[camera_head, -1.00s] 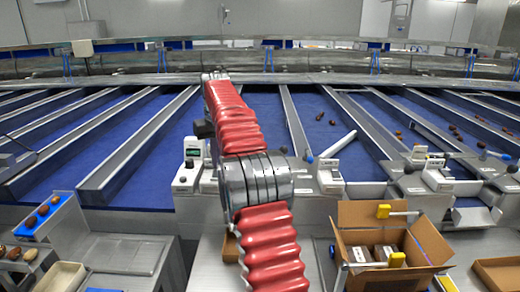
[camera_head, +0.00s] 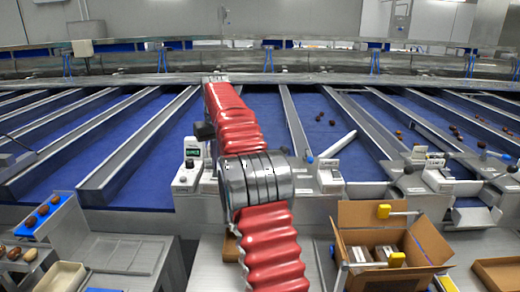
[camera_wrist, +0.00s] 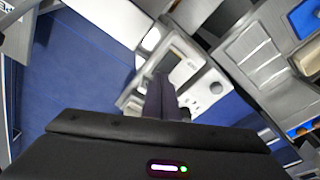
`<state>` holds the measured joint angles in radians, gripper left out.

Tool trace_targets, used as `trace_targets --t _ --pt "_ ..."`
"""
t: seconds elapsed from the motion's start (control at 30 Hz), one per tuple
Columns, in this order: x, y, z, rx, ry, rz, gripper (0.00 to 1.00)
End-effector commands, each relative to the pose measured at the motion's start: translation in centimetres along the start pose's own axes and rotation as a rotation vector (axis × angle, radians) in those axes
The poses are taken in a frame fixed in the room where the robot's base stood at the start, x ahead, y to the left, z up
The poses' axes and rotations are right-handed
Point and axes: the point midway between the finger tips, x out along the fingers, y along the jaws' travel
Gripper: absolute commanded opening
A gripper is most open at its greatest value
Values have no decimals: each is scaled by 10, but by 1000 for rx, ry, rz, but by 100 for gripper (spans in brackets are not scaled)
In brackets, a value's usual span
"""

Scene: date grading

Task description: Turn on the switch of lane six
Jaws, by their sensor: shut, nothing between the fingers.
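A white control box (camera_head: 188,178) with a small greenish display and a dark round knob stands at the front end of a blue lane, left of my red-sleeved arm. In the wrist view a control box (camera_wrist: 203,82) shows a display window, a round knob (camera_wrist: 217,88) and small round features on its face. My gripper (camera_wrist: 161,80) is shut and empty, its dark fingers pointing at the box and covering part of it. Contact cannot be told. I cannot read a lane number, nor tell whether the switch is on or off.
More control boxes (camera_head: 330,177) stand at lane ends to the right. An open cardboard box (camera_head: 365,219) stands front right. A tray with dates (camera_head: 40,219) is front left. Metal dividers (camera_head: 139,141) separate the blue lanes; several dates lie on right-hand lanes.

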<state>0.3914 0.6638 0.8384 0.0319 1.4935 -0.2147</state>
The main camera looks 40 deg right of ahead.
Motion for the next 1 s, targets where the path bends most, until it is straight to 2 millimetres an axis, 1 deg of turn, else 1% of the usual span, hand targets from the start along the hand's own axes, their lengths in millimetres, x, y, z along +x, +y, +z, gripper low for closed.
trace_targets --t 0.63,0.77,1.0 --pt "6 0 1 0 0 0 0" --pt "2 0 0 0 -1 0 0" --pt "-11 0 -2 0 1 0 0"
